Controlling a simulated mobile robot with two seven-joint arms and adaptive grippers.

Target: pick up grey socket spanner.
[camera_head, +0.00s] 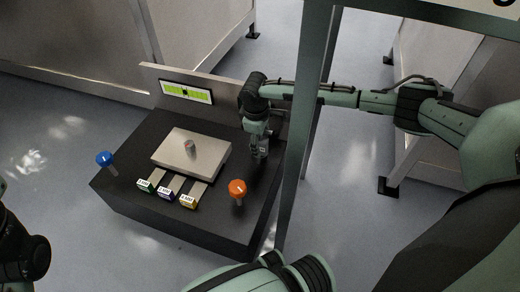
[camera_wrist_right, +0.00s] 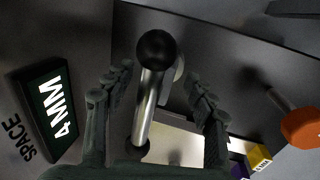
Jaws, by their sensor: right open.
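A metal rod with a dark round knob (camera_wrist_right: 155,50) stands between the fingers of my right gripper in the right wrist view. I take it to be the grey socket spanner, though its colour reads nearly black. My right gripper (camera_wrist_right: 160,82) is open, with one finger on each side of the rod and a visible gap to each. In the head view my right gripper (camera_head: 260,152) points down at the right part of the dark bench, hiding the spanner there. Only a dark part of my left arm shows at the left edge; its gripper is out of view.
The dark bench (camera_head: 130,150) carries a pale plate (camera_head: 215,152) with a small grey cylinder (camera_head: 190,148). Several labelled coloured blocks (camera_head: 168,187) lie in front. An orange-knobbed tool (camera_head: 237,187) and a blue-knobbed one (camera_head: 104,158) stand at the sides. A green post (camera_head: 300,120) rises beside my right arm.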

